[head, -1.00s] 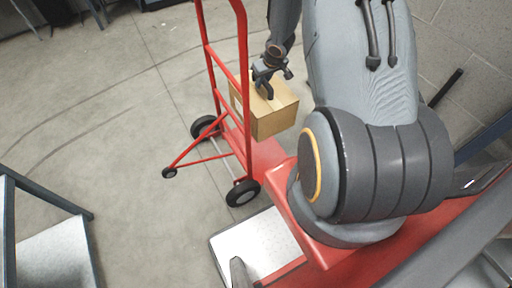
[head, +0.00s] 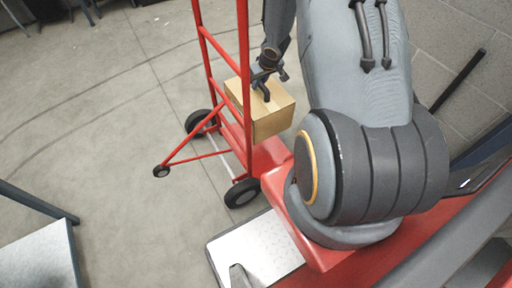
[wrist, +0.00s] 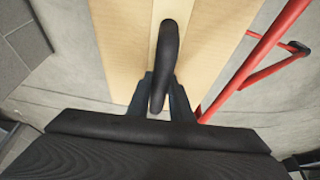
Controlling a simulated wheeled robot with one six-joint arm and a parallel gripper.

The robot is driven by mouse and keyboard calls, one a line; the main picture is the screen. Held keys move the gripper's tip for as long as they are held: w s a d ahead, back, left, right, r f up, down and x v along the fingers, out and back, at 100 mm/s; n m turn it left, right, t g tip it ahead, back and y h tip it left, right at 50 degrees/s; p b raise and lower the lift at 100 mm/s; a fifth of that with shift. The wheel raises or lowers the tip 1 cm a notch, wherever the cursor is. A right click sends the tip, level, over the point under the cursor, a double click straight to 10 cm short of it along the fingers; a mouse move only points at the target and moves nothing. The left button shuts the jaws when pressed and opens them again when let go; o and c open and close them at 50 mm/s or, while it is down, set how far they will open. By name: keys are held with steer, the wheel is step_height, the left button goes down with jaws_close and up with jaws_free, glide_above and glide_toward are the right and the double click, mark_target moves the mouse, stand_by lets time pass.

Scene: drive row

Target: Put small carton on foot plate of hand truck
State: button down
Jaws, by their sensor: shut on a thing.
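The small carton (head: 274,122) is a tan cardboard box; in the head view it hangs beside the red uprights of the hand truck (head: 243,60). My gripper (head: 264,92) is above the carton and shut on its top part. In the wrist view the carton (wrist: 215,45) fills the upper middle, with a pale tape strip, and my gripper (wrist: 165,75) is over it. A red upright crosses in front of the carton's left part in the head view. The foot plate is not clearly seen; a red surface below the carton merges with my red base.
The hand truck's black wheels (head: 242,193) rest on the concrete floor (head: 130,90). A red rail of the truck (wrist: 265,50) runs close beside the carton in the wrist view. A grey table (head: 38,262) stands lower left. A block wall is at right. Floor left of the truck is clear.

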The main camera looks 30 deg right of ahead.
steer(key=s+b+x, duration=0.1)
steer(key=b+x, duration=0.9)
steer(key=s+f+b+x, duration=0.1)
steer(key=b+x, duration=0.4)
steer(key=b, duration=0.1)
steer(key=shift+s+d+f, duration=0.15)
steer(key=shift+s+f, duration=0.05)
step_height(320, 180, down, 3)
steer(key=b, duration=0.3)
steer(key=shift+s+r, duration=0.1)
step_height(320, 180, down, 9)
steer(key=b, duration=0.5)
steer(key=shift+b, duration=0.35)
steer(key=c, duration=1.6)
jaws_free()
steer(key=p+v, duration=0.6)
steer(key=v, duration=0.6)
steer(key=shift+s, duration=0.1)
